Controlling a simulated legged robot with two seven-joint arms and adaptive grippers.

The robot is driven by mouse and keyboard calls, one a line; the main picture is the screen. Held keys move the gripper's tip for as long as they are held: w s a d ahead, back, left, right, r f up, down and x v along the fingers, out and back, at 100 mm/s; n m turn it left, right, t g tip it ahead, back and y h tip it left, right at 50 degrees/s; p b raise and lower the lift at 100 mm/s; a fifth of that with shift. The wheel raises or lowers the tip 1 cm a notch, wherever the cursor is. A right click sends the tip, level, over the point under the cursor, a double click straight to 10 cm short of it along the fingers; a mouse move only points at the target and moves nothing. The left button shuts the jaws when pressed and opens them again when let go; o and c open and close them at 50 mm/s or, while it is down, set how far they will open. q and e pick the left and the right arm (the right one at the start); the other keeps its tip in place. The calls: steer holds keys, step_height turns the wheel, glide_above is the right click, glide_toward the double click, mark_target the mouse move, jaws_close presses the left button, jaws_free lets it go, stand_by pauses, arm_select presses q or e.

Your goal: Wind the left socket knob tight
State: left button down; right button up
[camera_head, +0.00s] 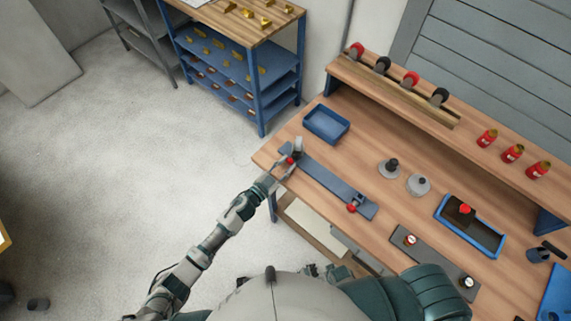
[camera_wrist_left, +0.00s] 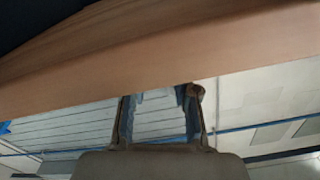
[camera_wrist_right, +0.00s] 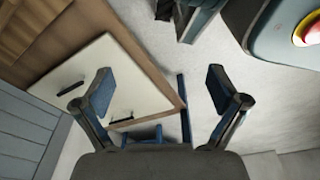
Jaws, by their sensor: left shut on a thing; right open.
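A long blue-grey bar (camera_head: 325,181) lies on the wooden bench, with a socket at each end. The left socket (camera_head: 298,146) has a red knob (camera_head: 290,160) on its near side. My left gripper (camera_head: 286,166) is at this knob, shut on it, and its fingers partly cover it. In the left wrist view the fingers (camera_wrist_left: 162,95) show, but the knob cannot be made out. The right socket (camera_head: 359,198) has its own red knob (camera_head: 352,208), untouched. My right gripper (camera_wrist_right: 158,78) is open and empty in the right wrist view, away from the bar.
A blue tray (camera_head: 326,124) stands just behind the bar. Two round grey pieces (camera_head: 389,169) (camera_head: 419,185) stand to its right. A grey plate (camera_head: 431,258) and a blue-rimmed tray (camera_head: 470,226) lie further right. A raised shelf (camera_head: 400,95) runs along the back.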

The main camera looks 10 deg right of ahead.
arm_select(q)
steer(key=shift+r+m, duration=0.1)
steer(key=shift+m, duration=1.9)
arm_select(e)
steer(key=shift+s+f, duration=0.6)
steer(key=shift+f, duration=0.15)
arm_select(q)
steer(key=c, duration=0.9)
jaws_free()
steer(key=shift+o, duration=0.2)
steer(key=shift+d, duration=0.1)
arm_select(e)
steer(key=shift+w+d, duration=0.1)
arm_select(q)
steer(key=shift+f, duration=0.25)
arm_select(e)
steer(key=shift+r, duration=0.1)
